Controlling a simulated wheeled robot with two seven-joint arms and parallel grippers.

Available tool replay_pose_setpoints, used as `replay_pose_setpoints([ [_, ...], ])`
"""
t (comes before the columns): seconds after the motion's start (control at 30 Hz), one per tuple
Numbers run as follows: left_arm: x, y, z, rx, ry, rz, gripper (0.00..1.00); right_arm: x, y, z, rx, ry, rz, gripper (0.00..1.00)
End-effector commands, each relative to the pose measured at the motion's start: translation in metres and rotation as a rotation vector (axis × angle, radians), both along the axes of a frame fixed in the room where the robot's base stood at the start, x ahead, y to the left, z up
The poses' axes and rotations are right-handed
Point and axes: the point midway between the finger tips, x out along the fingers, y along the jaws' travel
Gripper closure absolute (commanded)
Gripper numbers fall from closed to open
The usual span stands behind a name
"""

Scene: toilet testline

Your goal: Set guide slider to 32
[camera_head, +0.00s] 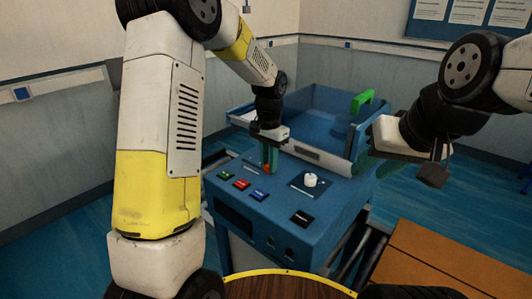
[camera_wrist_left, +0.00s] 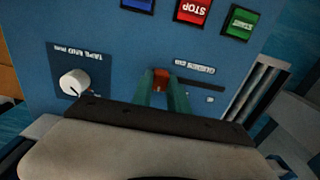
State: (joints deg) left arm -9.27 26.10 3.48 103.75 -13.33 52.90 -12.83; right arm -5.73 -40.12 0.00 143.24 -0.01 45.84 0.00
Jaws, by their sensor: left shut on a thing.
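The guide slider has a small orange-red knob (camera_head: 267,168) on the blue control panel (camera_head: 285,205). The knob also shows in the left wrist view (camera_wrist_left: 161,79). My left gripper (camera_head: 270,157) points down at the panel and is shut on this knob, with green fingers on either side of it. In the left wrist view a dark slot (camera_wrist_left: 205,87) runs from the knob to the right, beside a small white label (camera_wrist_left: 195,67). The slider's set value is not readable. My right gripper (camera_head: 368,162) is off to the right, beside the machine; its jaw gap is unclear.
A white dial (camera_head: 310,180) stands on the panel. Green (camera_head: 225,175), red (camera_head: 242,184) and blue (camera_head: 259,195) buttons lie to its left. A blue tray with a green handle (camera_head: 362,101) is behind.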

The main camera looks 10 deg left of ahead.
Motion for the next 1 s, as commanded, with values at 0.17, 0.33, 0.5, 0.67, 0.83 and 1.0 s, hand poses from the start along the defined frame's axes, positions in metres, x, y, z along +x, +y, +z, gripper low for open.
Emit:
replay_pose_setpoints([
  [0.17, -0.002, -0.005, 0.001, -0.004, 0.001, -0.001, 1.0, 0.0, 0.0, 0.0, 0.0, 0.0, 0.0, 0.64],
  [0.33, -0.003, -0.006, 0.001, -0.006, 0.002, -0.002, 0.7, 0.0, 0.0, 0.0, 0.0, 0.0, 0.0, 0.64],
  [0.5, -0.002, -0.005, 0.0, -0.004, 0.001, -0.001, 0.58, 0.0, 0.0, 0.0, 0.0, 0.0, 0.0, 0.64],
  [0.67, -0.002, -0.004, 0.0, -0.003, 0.001, 0.0, 0.58, 0.0, 0.0, 0.0, 0.0, 0.0, 0.0, 0.64],
  [0.83, -0.001, -0.004, 0.011, -0.004, -0.002, 0.0, 0.58, 0.0, 0.0, 0.0, 0.0, 0.0, 0.0, 0.64],
  [1.0, -0.001, -0.004, 0.04, -0.004, -0.004, -0.001, 0.58, 0.0, 0.0, 0.0, 0.0, 0.0, 0.0, 0.64],
])
